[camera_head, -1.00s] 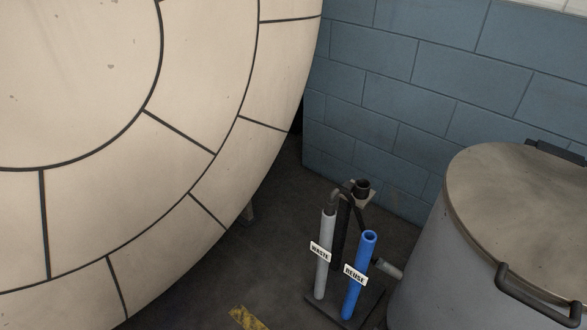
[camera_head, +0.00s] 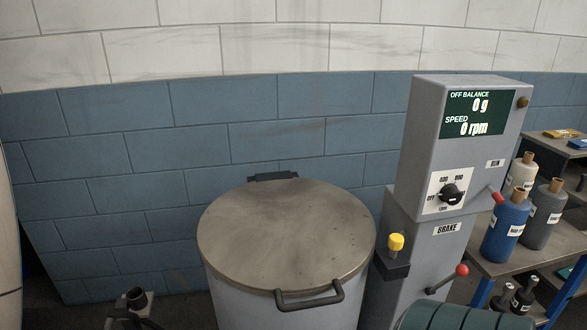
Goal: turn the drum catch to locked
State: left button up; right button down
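I cannot make out a part marked as the drum catch in the head view. A grey round drum (camera_head: 285,306) with a closed flat lid (camera_head: 285,235) stands in the middle. The lid has a dark handle (camera_head: 310,300) at its front and a black hinge block (camera_head: 272,177) at its back. I cannot tell what the knob works. Neither of my grippers is in view.
The grey control column (camera_head: 425,250) has a screen (camera_head: 477,114) reading 0 g and 0 rpm, a dial (camera_head: 450,194) and a red-balled lever (camera_head: 462,270) by the BRAKE label. A bench (camera_head: 485,268) with bottles stands right. A green rounded object (camera_head: 450,317) is at the bottom.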

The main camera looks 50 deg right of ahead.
aim_at(395, 241)
jog(key=z, duration=2.3)
